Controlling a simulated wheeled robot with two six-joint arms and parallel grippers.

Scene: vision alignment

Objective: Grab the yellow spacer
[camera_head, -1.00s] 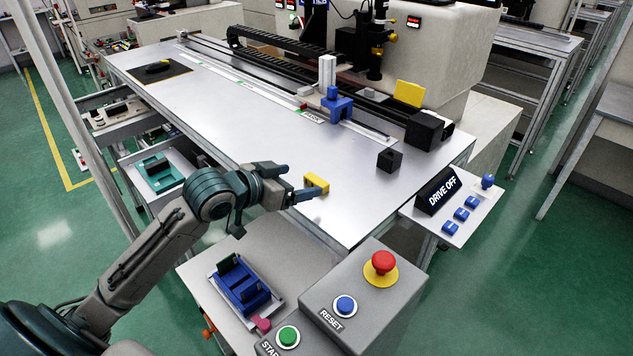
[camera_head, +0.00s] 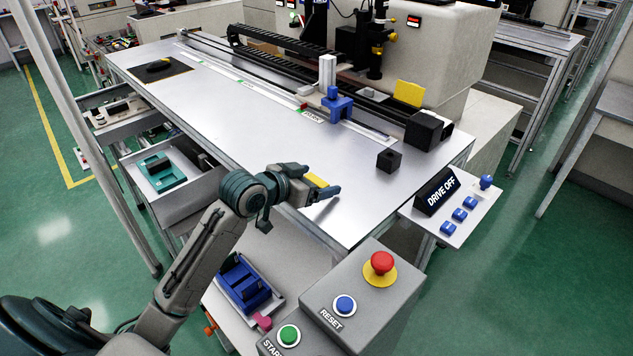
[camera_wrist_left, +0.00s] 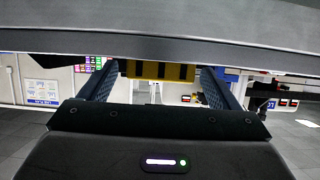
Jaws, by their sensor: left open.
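The yellow spacer (camera_head: 316,181) lies on the metal table near its front edge, partly hidden by my left gripper in the head view. My left gripper (camera_head: 326,191) is open, with its fingers pointing right at the spacer. In the left wrist view the yellow spacer (camera_wrist_left: 158,70) shows between the far ends of the two open fingers (camera_wrist_left: 158,85), with dark slots in its face. Gaps are visible at both sides of it. My right gripper is in neither view.
A black block (camera_head: 389,160) and a blue fixture (camera_head: 337,104) stand farther back on the metal table (camera_head: 250,120). A control box (camera_head: 375,305) with a red button stands in front. A DRIVE OFF panel (camera_head: 438,193) is at the right. The table around the spacer is mostly clear.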

